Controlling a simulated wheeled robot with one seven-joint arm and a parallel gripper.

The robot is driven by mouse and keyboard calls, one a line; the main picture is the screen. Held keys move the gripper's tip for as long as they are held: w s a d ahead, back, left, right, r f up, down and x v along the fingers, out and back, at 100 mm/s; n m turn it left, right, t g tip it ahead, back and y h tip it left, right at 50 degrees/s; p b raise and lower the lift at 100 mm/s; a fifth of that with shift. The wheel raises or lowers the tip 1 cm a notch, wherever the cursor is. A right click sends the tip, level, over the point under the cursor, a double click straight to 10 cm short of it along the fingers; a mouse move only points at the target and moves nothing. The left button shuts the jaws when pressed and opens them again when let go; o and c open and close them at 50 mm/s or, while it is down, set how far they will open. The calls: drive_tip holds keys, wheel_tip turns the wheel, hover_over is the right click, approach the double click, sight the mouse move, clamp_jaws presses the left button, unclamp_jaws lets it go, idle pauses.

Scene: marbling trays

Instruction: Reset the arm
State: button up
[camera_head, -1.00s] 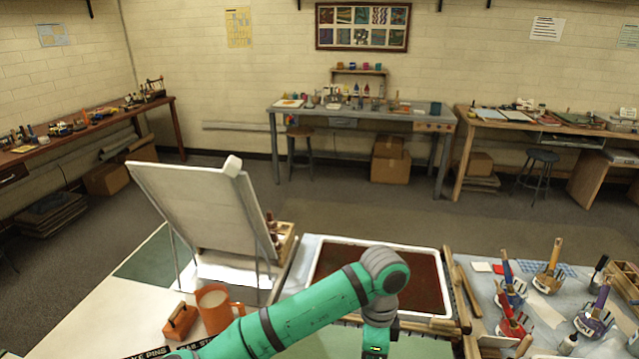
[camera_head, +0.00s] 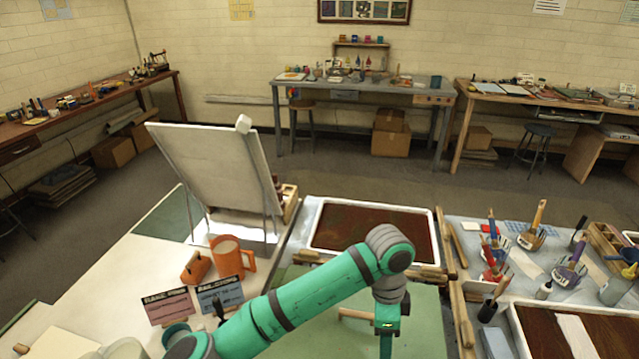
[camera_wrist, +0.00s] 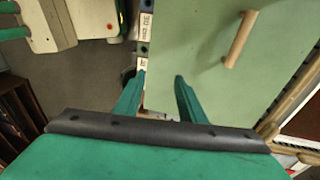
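My green arm (camera_head: 320,290) reaches across the front of the head view, bent at a grey-banded joint. Its lower end hangs over a green board (camera_head: 425,320), with the fingertips out of the frame. In the wrist view my gripper (camera_wrist: 159,80) shows two green fingers spread apart with nothing between them. Below them are the edge of the green board (camera_wrist: 195,50) and grey floor. A wooden dowel-like handle (camera_wrist: 240,40) lies on the board, right of the fingers; the arm partly hides it in the head view (camera_head: 355,314).
A tray of dark red-brown liquid (camera_head: 436,225) lies behind the arm. Brush holders (camera_head: 530,240) and a second brown tray (camera_head: 515,330) are at right.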

drive_tip(key=d+r+n+t+h, duration=0.25)
drive_tip(key=d+h, duration=0.35)
drive_tip(key=d, duration=0.6)
drive_tip(key=d+r+n+t+h, duration=0.15)
drive_tip(key=d+n+h, duration=0.35)
drive_tip(key=d, duration=0.6)
drive_tip(key=s+a+f+n+t+y, duration=0.45)
drive_tip(key=a+f+n+t, duration=0.2)
drive_tip(key=a, duration=0.35)
drive_tip(key=s+a+f+n+t+y, duration=0.3)
drive_tip(key=s+a+f+n+t, duration=0.35)
drive_tip(key=a, duration=0.45)
drive_tip(key=s+a+r+y, duration=0.1)
drive_tip(key=s+a+y, duration=0.3)
drive_tip(key=s+a, duration=1.2)
drive_tip(key=v, duration=0.2)
drive_tip(key=shift+s+a, duration=0.25)
drive_tip(key=shift+s, duration=0.1)
